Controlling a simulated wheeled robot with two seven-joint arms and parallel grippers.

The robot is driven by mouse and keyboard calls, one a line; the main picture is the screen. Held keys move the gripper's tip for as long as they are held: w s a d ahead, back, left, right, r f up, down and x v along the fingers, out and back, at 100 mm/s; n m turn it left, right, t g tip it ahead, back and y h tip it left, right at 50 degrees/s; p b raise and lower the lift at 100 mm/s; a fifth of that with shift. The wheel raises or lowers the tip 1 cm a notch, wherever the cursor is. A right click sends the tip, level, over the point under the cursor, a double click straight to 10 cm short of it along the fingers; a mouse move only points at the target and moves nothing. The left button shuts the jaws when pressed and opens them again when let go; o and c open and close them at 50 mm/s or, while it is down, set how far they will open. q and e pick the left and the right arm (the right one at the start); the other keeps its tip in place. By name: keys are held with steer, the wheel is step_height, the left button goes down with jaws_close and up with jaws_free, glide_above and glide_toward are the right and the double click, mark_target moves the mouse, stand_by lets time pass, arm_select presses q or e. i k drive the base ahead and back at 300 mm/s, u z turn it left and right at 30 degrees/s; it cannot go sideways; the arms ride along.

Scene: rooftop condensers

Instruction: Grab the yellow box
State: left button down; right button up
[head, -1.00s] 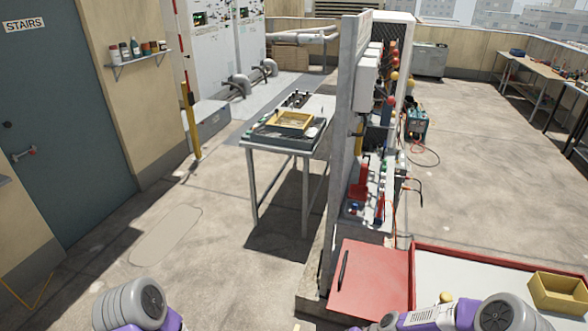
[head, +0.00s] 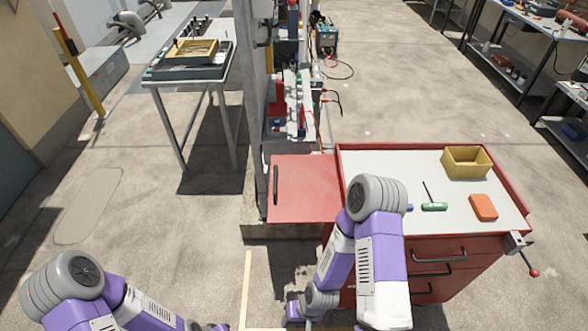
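A small open yellow box (head: 466,162) sits on the white top of the red tool cabinet (head: 436,240), near its back right corner. It looks empty. My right arm (head: 375,230) bends in front of the cabinet's left part, and its wrist end (head: 312,302) is low near the bottom edge, well left of and below the yellow box. Its fingers cannot be made out. My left arm (head: 70,290) is at the bottom left, and its fingers are not seen. A second yellow tray (head: 192,50) lies on a far table at the upper left.
A green-handled tool (head: 434,206) and an orange block (head: 483,207) lie near the yellow box. A vise (head: 517,243) juts from the right corner. Floor to the right is open.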

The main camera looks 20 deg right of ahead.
mark_target(457, 160)
steer(key=z, duration=3.45)
steer(key=i, duration=1.5)
steer(key=u, duration=3.45)
